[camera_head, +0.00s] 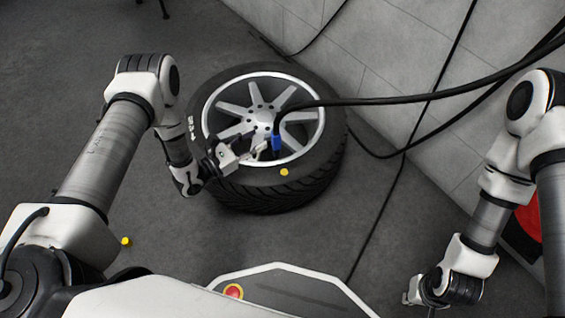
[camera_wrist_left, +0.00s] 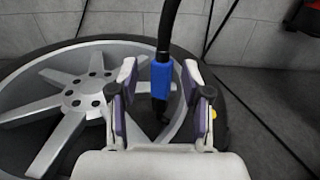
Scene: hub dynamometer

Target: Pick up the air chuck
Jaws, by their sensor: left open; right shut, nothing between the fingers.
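The air chuck (camera_head: 276,142) is a blue sleeve with a dark tip, hanging on a thick black hose over the wheel. My left gripper (camera_head: 262,150) is open close beside it. In the left wrist view the blue air chuck (camera_wrist_left: 162,77) stands upright between the two fingers of my left gripper (camera_wrist_left: 158,90), with its lower dark end reaching down toward the rim. I cannot tell whether a finger touches it. My right gripper (camera_head: 412,297) is shut and empty at the lower right, far from the air chuck.
A wheel with a black tyre (camera_head: 262,196) and silver spokes lies flat on the grey floor. A yellow cap (camera_head: 284,172) sits on the tyre, and another yellow piece (camera_head: 126,241) lies on the floor at left. The black hose (camera_head: 400,99) runs right. A tiled wall stands behind.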

